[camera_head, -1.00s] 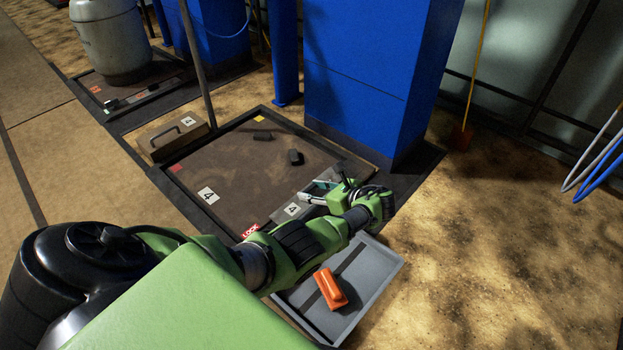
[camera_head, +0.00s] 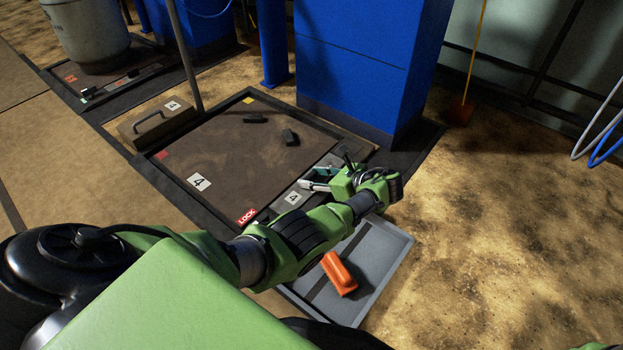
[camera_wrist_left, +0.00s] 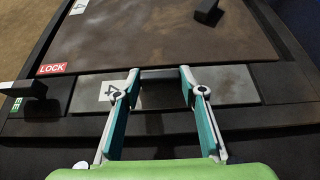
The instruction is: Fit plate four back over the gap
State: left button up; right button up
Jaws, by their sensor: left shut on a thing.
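Plate four is a grey strip with a white "4" label (camera_head: 293,198), along the near right edge of the brown scale platform (camera_head: 235,160). In the left wrist view the plate (camera_wrist_left: 230,85) lies level between the platform edge and a dark frame; I cannot tell whether it is fully down. My left gripper (camera_head: 318,180) is above it; in the left wrist view its teal-lined fingers (camera_wrist_left: 162,85) are shut on the plate's dark handle (camera_wrist_left: 165,75). The gap is not visible beneath the plate. My right gripper is out of view.
A red LOCK label (camera_head: 247,215) is at the platform's near corner, by a black lever (camera_wrist_left: 30,92). A grey tray (camera_head: 370,265) holds an orange block (camera_head: 338,273). A blue column (camera_head: 365,70) stands behind; a brown handled box (camera_head: 155,122) is left.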

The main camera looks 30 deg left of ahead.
pick_arm(q)
jog(key=o, duration=1.3)
jog(key=shift+f, duration=0.15)
jog(key=shift+d+r, duration=0.1)
jog(key=shift+r, duration=0.15)
jog(key=p+v, duration=0.5)
jog(key=v, duration=0.6)
jog(key=shift+d+r+p, duration=0.15)
jog(key=shift+d+p, duration=0.2)
